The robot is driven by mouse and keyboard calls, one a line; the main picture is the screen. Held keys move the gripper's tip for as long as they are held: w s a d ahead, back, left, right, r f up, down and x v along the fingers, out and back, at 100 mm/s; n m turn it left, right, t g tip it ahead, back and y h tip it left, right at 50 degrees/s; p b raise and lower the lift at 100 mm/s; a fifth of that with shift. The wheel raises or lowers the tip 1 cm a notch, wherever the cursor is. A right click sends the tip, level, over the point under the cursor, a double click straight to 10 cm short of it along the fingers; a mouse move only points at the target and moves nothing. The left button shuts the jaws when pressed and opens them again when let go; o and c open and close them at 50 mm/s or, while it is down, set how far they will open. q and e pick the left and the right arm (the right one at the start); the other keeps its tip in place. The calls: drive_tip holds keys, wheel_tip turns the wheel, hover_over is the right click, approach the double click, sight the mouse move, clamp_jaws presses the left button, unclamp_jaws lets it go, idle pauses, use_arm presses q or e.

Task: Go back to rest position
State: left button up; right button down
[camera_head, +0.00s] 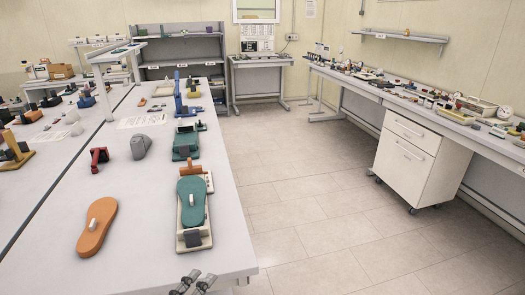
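A grey gripper tip pair, which looks like my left gripper (197,280), shows at the bottom edge, by the near edge of the white table (150,215). Its two grey tips are small and cut off by the frame, so I cannot tell if it is open or shut. Nothing is seen held in it. My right gripper is not in view. On the table, a teal shoe sole (191,203) lies on a beige fixture. An orange sole (97,227) lies flat to its left.
A grey block (140,146), a red bracket (99,158) and a green device (185,145) stand on the table. A white drawer cabinet (405,157) stands under the cluttered right bench (362,85). The tiled floor (300,190) between the tables is clear.

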use_arm(q)
drive_tip(key=s+a+f+n+g+y+p, duration=0.1)
drive_tip(key=s+a+f+n+g+y, duration=0.1)
drive_tip(key=s+a+f+n+y, duration=0.45)
drive_tip(key=s+a+f+n+g+y, duration=0.1)
drive_tip(key=s+f+n+g, duration=0.1)
drive_tip(key=s+f+n, duration=0.5)
drive_tip(key=s+a+f+n+g+y+p, duration=0.1)
drive_tip(key=s+f+n+g, duration=0.3)
drive_tip(key=s+f, duration=0.5)
drive_tip(key=shift+s+f+n, duration=0.3)
drive_tip(key=shift+f+n, duration=0.05)
drive_tip(key=shift+n, duration=0.1)
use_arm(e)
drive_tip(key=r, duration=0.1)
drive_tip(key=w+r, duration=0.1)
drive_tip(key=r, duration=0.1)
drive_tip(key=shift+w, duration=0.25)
use_arm(q)
drive_tip(key=shift+a, duration=0.1)
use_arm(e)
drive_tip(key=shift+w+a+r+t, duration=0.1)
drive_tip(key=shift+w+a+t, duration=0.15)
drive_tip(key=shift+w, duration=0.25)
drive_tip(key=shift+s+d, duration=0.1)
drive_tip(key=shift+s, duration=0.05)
